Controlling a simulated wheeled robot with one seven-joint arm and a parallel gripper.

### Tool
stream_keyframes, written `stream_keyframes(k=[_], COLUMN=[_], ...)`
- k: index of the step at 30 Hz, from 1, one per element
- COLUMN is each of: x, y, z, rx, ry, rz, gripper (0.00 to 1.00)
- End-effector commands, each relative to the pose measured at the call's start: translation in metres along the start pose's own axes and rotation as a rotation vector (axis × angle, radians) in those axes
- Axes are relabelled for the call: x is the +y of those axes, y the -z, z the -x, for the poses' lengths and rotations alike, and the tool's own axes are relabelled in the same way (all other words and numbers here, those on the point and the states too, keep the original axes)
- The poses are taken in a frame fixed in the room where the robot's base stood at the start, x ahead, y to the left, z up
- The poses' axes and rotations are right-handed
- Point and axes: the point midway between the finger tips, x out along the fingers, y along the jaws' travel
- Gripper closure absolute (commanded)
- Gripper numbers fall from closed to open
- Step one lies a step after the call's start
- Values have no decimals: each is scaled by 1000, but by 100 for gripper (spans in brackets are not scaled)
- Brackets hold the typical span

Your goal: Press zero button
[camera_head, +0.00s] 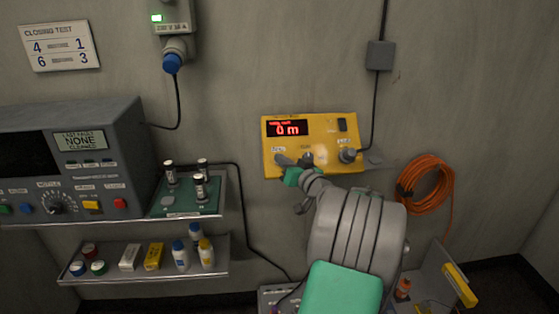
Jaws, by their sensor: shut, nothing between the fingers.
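A yellow meter box (335,127) is mounted on the grey wall near the middle of the view. Its dark display (287,128) shows red characters that look like a digit and "m". A small label at the box's lower left is too small to read surely, and the zero button near it is not clearly visible behind my gripper. My gripper (284,161) is shut and empty, in front of the box's lower left part. I cannot tell whether its tip touches the box.
A cable runs up to a grey wall box (380,55). An orange hose coil (427,185) hangs at right. A shelf (215,207) with several small cylinders stands at left.

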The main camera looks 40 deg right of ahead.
Motion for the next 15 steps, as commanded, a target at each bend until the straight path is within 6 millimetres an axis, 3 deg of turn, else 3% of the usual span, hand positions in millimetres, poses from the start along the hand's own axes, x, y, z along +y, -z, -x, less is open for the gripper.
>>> stream_keyframes(k=[15], x=[-8], y=[7], z=[11], rx=[-1], ry=[0], rz=[0], gripper=[100])
